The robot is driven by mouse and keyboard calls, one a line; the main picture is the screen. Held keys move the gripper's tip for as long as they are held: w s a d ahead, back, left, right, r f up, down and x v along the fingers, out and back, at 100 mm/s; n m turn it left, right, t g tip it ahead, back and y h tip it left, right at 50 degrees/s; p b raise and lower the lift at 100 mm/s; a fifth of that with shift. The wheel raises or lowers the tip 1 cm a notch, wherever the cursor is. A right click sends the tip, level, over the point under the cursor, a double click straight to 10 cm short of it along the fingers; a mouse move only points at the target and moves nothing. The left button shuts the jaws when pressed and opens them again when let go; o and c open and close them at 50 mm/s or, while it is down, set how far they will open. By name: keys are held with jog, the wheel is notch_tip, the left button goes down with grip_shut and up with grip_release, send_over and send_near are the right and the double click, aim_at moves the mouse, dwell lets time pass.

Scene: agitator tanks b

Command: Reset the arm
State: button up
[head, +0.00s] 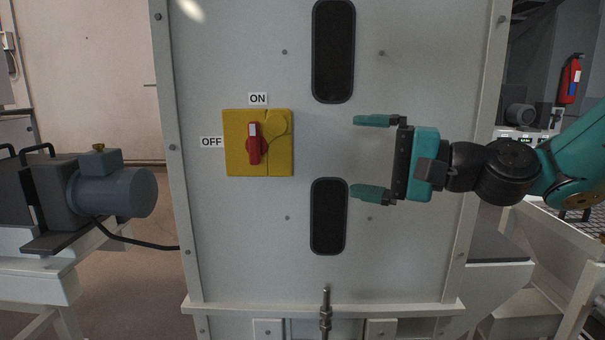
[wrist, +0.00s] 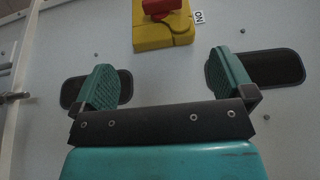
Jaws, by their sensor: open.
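My gripper (head: 372,157) is open and empty, with its two teal fingers pointing left, in front of the grey cabinet panel (head: 400,260). In the wrist view my gripper (wrist: 165,82) has its fingers wide apart with nothing between them. A red rotary switch handle (head: 254,144) on a yellow plate (head: 281,160) is to the left of my gripper, apart from it. The handle stands upright, toward the ON label (head: 258,99). The OFF label (head: 211,142) is left of the plate. The handle (wrist: 160,7) is partly cut off in the wrist view.
Dark oval slots (head: 333,50) and (head: 328,216) mark the panel above and below my gripper. A metal rod (head: 326,312) stands at the panel's lower ledge. A blue-grey motor (head: 112,192) is at left. A red fire extinguisher (head: 570,80) hangs at back right.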

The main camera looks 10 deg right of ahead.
jog(key=s+a+f+n+g+h, duration=0.4)
jog(key=s+a+f+n+g, duration=0.35)
jog(key=s+f, duration=0.2)
jog(key=s+d+f+n+g+h, duration=0.4)
jog(key=s+n+h, duration=0.3)
jog(key=s, duration=0.4)
notch_tip(320, 180, up, 18)
jog(key=t+p, duration=0.1)
jog(key=p, duration=1.8)
jog(key=shift+d+m, duration=0.25)
jog(key=shift+m, duration=0.1)
jog(key=shift+t, duration=0.25)
